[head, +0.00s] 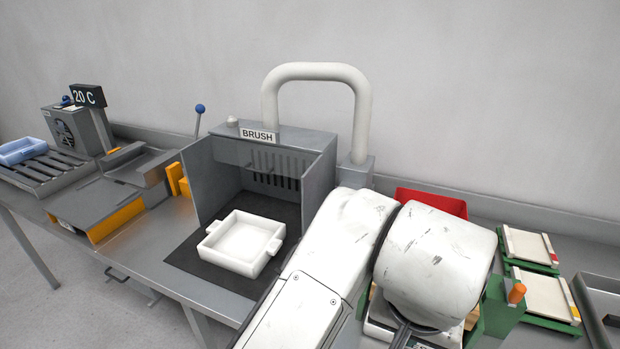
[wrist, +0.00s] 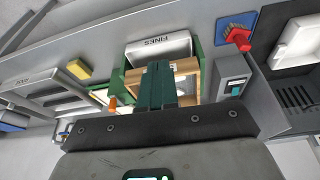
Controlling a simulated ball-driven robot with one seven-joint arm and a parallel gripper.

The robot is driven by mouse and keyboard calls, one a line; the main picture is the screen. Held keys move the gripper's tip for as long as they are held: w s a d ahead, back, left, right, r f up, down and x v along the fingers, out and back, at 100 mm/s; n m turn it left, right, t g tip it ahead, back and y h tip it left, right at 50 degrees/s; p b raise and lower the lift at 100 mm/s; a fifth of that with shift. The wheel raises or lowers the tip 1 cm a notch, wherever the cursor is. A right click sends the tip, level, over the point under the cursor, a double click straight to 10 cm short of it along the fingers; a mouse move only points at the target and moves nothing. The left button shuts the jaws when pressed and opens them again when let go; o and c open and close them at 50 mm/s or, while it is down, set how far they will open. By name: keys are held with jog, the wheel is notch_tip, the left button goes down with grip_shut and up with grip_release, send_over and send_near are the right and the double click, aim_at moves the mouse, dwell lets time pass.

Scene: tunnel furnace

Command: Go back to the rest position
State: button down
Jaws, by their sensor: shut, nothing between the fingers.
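My gripper (wrist: 158,85) shows in the wrist view as two dark green fingers pressed together, with nothing between them. The fingers point over a light wooden frame (wrist: 187,68) in a green holder; I cannot tell how far above it they are. In the head view my white arm reaches across the lower right of the bench and hides the gripper.
A white two-handled dish (head: 240,243) stands in the grey BRUSH booth (head: 316,180). A red-handled brush (wrist: 238,38) lies on the bench. A white FINES box (wrist: 158,48) is beside the frame. Green racks with pale trays (head: 530,246) stand at right.

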jog(key=w+d+t+h, duration=0.2)
jog(key=w+d+h, duration=0.15)
jog(key=d, duration=0.95)
jog(key=s+d+f+n, duration=0.1)
jog(key=d+f+n, duration=0.1)
jog(key=d+f, duration=0.4)
jog(key=s+d+f+n+g+y, duration=0.1)
jog(key=s+d+f+n+y, duration=0.1)
jog(key=s+f, duration=0.85)
jog(key=s+a+f+g+y, duration=0.3)
jog(key=s+a+f, duration=0.3)
jog(key=s+f, duration=0.5)
jog(key=shift+s+a+n, duration=0.3)
jog(key=shift+s, duration=0.5)
